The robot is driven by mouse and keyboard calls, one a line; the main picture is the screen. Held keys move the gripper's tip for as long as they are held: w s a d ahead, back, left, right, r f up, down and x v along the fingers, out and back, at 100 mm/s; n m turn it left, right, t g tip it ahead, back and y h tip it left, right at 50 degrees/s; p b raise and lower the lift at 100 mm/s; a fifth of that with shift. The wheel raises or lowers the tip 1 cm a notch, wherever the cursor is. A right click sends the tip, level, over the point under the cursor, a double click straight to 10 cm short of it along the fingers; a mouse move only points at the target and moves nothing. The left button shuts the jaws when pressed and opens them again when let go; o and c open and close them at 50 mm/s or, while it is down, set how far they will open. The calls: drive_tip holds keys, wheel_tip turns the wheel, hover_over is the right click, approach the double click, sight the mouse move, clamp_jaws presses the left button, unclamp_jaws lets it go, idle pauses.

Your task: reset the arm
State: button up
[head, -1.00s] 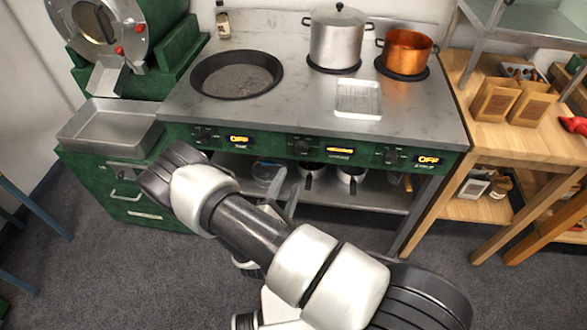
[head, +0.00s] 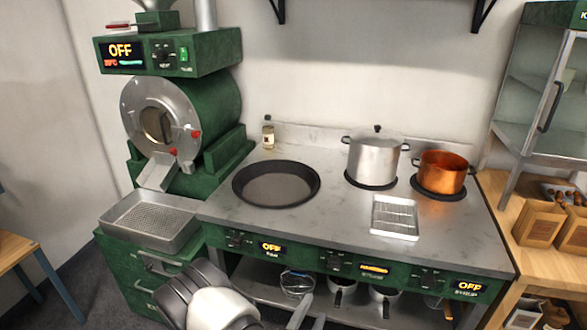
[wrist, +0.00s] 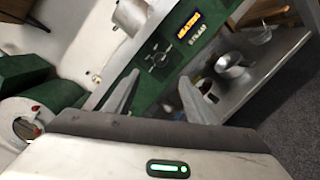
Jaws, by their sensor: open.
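My gripper (wrist: 157,95) is open and empty in the wrist view, its two grey fingers apart, with the green stove front and its "HEATING" display beyond them. In the head view, my white and dark arm shows at the bottom edge, in front of the stove. The tips of my gripper (head: 308,315) show beside it, below the stove's knobs. The rest of the arm is out of that view.
The stove top (head: 335,215) holds a black pan (head: 276,184), a steel pot (head: 375,160), a copper pot (head: 442,174) and a wire rack (head: 395,218). A green roaster (head: 222,105) with a metal tray (head: 150,220) stands left.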

drive_tip(key=d+r+m+g+h+p, duration=0.1)
drive_tip(key=d+r+m+g+h, duration=0.25)
drive_tip(key=r, duration=0.45)
drive_tip(key=d+r+m+g+h+p, duration=0.25)
drive_tip(key=d+r+m+g, duration=0.2)
drive_tip(key=r, duration=0.45)
drive_tip(key=s+d+r+m+g+y+p, duration=0.1)
drive_tip(key=s+d+r+m+g, duration=0.25)
drive_tip(key=r, duration=0.25)
drive_tip(key=s+d+r+m+g+y+p, duration=0.1)
drive_tip(key=s+d+r+m+g, duration=0.25)
drive_tip(key=s+r, duration=0.2)
drive_tip(key=s+a+r+m+t+y+p, duration=0.1)
drive_tip(key=s+a+r+y, duration=0.1)
drive_tip(key=r, duration=0.4)
drive_tip(key=s+a+r+m+t+y+p, duration=0.1)
drive_tip(key=s+a+r+t+y+p, duration=0.1)
drive_tip(key=r+y, duration=0.4)
drive_tip(key=s+a+r+m+t+y+p, duration=0.1)
drive_tip(key=s+a+r+m+y, duration=0.1)
drive_tip(key=r, duration=0.5)
drive_tip(key=s+a+y, duration=0.1)
drive_tip(key=s+y, duration=0.1)
drive_tip(key=s, duration=0.1)
drive_tip(key=shift+s+a+r+t+p, duration=0.25)
drive_tip(key=shift+s+r+t+p, duration=0.05)
drive_tip(key=shift+r, duration=0.1)
drive_tip(key=shift+d, duration=0.1)
